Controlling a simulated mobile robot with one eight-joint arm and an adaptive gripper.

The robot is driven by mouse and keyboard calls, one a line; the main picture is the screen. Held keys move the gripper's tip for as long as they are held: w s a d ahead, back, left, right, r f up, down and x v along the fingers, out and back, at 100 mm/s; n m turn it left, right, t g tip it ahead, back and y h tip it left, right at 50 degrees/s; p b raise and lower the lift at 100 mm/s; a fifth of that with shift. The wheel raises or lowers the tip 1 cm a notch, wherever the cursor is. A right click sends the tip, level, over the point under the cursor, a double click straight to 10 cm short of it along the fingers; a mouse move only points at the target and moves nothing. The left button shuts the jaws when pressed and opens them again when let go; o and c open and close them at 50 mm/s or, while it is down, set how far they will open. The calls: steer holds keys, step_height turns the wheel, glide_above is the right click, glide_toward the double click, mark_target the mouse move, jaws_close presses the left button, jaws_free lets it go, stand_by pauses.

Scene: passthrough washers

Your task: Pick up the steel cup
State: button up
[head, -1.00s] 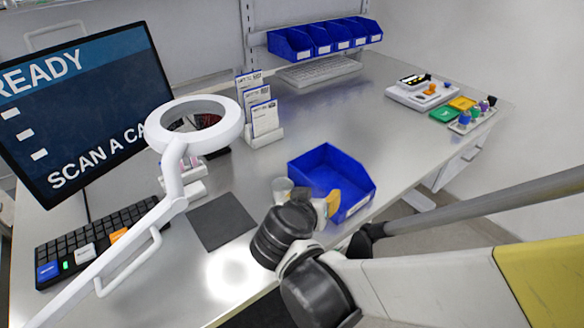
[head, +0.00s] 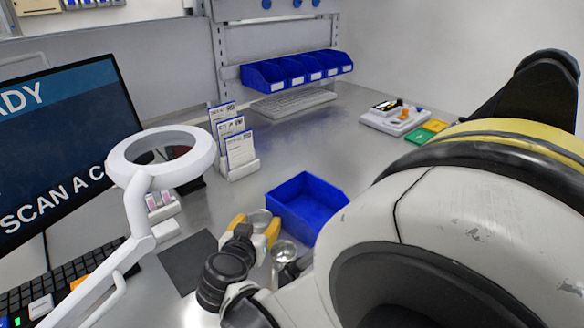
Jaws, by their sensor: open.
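A small round steel cup (head: 260,216) stands on the bench just left of the blue bin. My gripper (head: 255,229) is open, with its yellow fingertips on either side of this cup in the head view. Part of the cup shows between and beyond the fingers; I cannot tell whether they touch it. A second round, shiny metal cup-like piece (head: 285,249) shows just right of my gripper, in front of the bin. My arm partly hides its lower side.
An open blue bin (head: 318,224) stands close to the right. A white ring magnifier (head: 127,169) and its arm rise at left. A dark mat (head: 187,262) lies left of my gripper. A card holder (head: 243,170) stands behind. The bench centre beyond the bin is clear.

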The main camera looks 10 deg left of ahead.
mark_target(261, 220)
steer(key=x, duration=0.2)
steer(key=shift+w+f+b, duration=0.3)
steer(key=c, duration=0.8)
steer(key=shift+r, duration=0.1)
